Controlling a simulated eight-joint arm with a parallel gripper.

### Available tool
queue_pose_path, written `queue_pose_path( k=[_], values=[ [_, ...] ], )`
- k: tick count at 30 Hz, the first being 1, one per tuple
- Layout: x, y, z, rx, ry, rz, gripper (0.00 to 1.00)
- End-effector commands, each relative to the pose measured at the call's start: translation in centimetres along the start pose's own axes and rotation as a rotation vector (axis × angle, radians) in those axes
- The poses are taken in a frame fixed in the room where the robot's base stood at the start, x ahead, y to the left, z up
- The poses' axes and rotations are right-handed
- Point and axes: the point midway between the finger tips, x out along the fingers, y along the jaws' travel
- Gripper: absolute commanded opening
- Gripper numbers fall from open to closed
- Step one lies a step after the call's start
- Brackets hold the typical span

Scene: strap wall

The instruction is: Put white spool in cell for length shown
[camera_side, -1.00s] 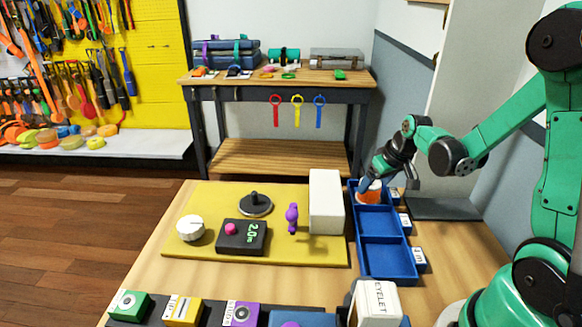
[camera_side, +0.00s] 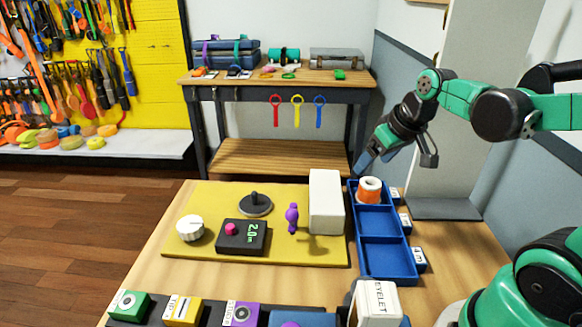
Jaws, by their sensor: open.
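A spool with a white top and an orange wound band (camera_side: 369,190) stands upright in the far cell of the blue three-cell tray (camera_side: 388,276). The black meter box (camera_side: 241,237) on the yellow mat shows a green reading that looks like 2.0 m. Small white labels stand along the tray's right side; the front one (camera_side: 418,256) seems to read 4 m, and the far one (camera_side: 395,193) is too small to read surely. My gripper (camera_side: 366,163) is open and empty, above and behind the spool, apart from it.
On the yellow mat (camera_side: 190,258) are a white knob (camera_side: 190,228), a black disc with a post (camera_side: 255,204), a purple piece (camera_side: 292,217) and a tall white block (camera_side: 326,202) beside the tray. Boxes line the front edge. The middle and near cells are empty.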

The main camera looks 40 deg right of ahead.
Motion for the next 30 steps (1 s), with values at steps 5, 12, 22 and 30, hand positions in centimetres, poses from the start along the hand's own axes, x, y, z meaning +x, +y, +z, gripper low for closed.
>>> queue_pose_path(
  k=[5, 12, 22, 30],
  values=[
    [-1.2, -6.8, 1.5, -0.098, 0.101, -0.059, 0.74],
    [-1.6, -9.6, 2.5, -0.127, 0.157, -0.1, 0.74],
    [-1.6, -9.5, 2.5, -0.126, 0.156, -0.099, 0.74],
    [-1.6, -9.5, 2.5, -0.126, 0.156, -0.099, 0.74]
  ],
)
